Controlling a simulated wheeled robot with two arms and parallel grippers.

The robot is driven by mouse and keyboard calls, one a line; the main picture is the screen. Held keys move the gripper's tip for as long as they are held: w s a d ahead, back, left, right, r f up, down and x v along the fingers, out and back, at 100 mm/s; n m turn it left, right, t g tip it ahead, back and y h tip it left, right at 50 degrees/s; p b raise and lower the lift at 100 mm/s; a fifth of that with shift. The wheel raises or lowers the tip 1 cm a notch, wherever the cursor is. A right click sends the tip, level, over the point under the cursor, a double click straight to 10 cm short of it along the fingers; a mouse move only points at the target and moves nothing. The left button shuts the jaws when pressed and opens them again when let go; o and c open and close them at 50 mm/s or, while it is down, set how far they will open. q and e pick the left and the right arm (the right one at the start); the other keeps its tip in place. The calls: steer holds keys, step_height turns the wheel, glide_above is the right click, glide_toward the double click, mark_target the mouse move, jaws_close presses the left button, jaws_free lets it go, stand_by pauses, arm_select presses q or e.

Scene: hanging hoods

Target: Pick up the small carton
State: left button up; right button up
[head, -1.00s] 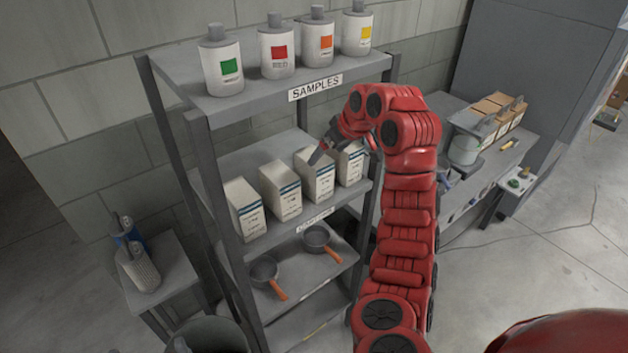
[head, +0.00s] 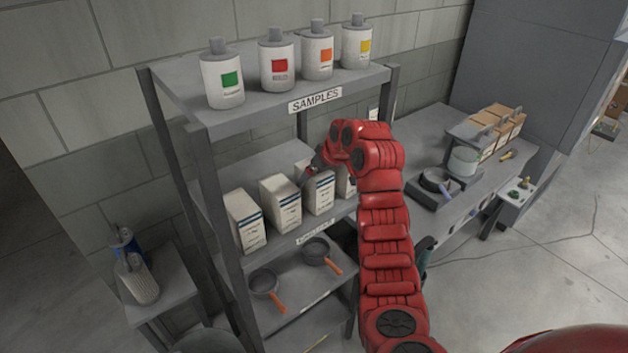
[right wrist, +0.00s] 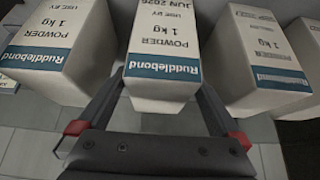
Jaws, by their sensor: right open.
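Several white cartons with blue bands stand in a row on the middle shelf. My right gripper (head: 308,174) is at the third carton (head: 318,194) from the left. In the right wrist view, my open right gripper (right wrist: 162,88) has one finger on each side of the middle carton (right wrist: 163,42), which reads "POWDER 1 kg". Whether the fingers touch it I cannot tell. The first carton (head: 246,220) and second carton (head: 281,205) show clearly. The fourth carton (head: 346,184) is partly hidden by my right arm. My left gripper is not in view.
Neighbouring cartons stand close on the left (right wrist: 60,50) and right (right wrist: 258,62). The top shelf (head: 178,80) above holds several bottles. Two pans (head: 265,282) sit on the shelf below. A side table (head: 165,290) is at left, a workbench (head: 425,150) at right.

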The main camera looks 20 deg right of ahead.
steer(key=shift+x, duration=0.8)
jaws_close()
